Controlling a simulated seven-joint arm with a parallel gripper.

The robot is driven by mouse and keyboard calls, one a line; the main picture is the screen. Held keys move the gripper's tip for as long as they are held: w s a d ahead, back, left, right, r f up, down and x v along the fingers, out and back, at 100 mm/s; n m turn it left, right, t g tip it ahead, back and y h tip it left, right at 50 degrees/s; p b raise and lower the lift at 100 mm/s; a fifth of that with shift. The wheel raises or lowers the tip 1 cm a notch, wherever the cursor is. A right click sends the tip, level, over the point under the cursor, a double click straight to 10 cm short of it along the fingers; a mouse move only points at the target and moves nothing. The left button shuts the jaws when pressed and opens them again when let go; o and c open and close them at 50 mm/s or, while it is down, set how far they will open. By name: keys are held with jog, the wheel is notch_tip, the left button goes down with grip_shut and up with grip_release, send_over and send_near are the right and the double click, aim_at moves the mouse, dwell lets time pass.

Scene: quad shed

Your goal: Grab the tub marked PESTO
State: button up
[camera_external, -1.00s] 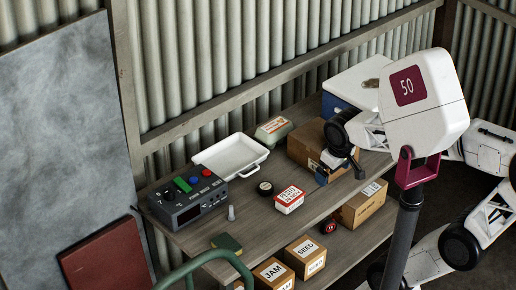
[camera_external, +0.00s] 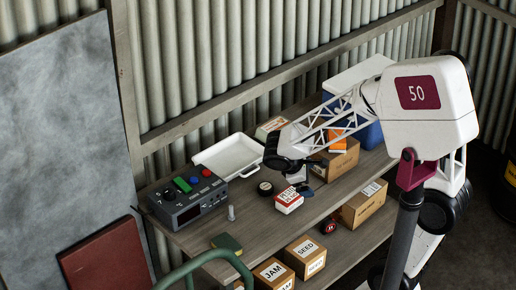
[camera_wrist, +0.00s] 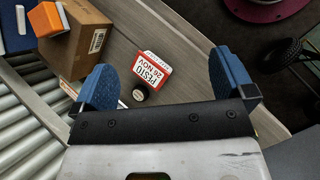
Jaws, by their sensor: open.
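The tub marked PESTO (camera_wrist: 152,69) is a small white tub with a red-bordered label reading PESTO 26 NOV. In the external view the tub (camera_external: 289,201) stands on the upper shelf near its front edge. In the wrist view it lies between and beyond my two blue fingertips. My gripper (camera_wrist: 163,78) is open and empty; the tub appears apart from both fingers. In the external view my gripper (camera_external: 300,180) hangs just behind and above the tub, partly hidden by my arm.
A round black-lidded item (camera_external: 265,188) stands just left of the tub. A cardboard box (camera_external: 337,160) with an orange item (camera_external: 337,141) on top is to the right. A white tray (camera_external: 229,158) and a control box (camera_external: 188,200) stand left. Boxes sit on the lower shelf.

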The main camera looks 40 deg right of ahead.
jog(key=w+a+f+n+h, duration=0.1)
jog(key=w+f+n+h, duration=0.35)
jog(key=w+f, duration=0.3)
jog(key=n+t+h, duration=0.3)
jog(key=n, duration=0.3)
send_near(281, 201)
jog(key=shift+y, duration=0.25)
jog(key=x, duration=0.5)
jog(key=shift+w+d+r, duration=0.15)
jog(key=shift+x, duration=1.3)
jog(key=shift+s+x, duration=0.2)
jog(key=shift+x, duration=2.4)
jog(key=c, duration=1.2)
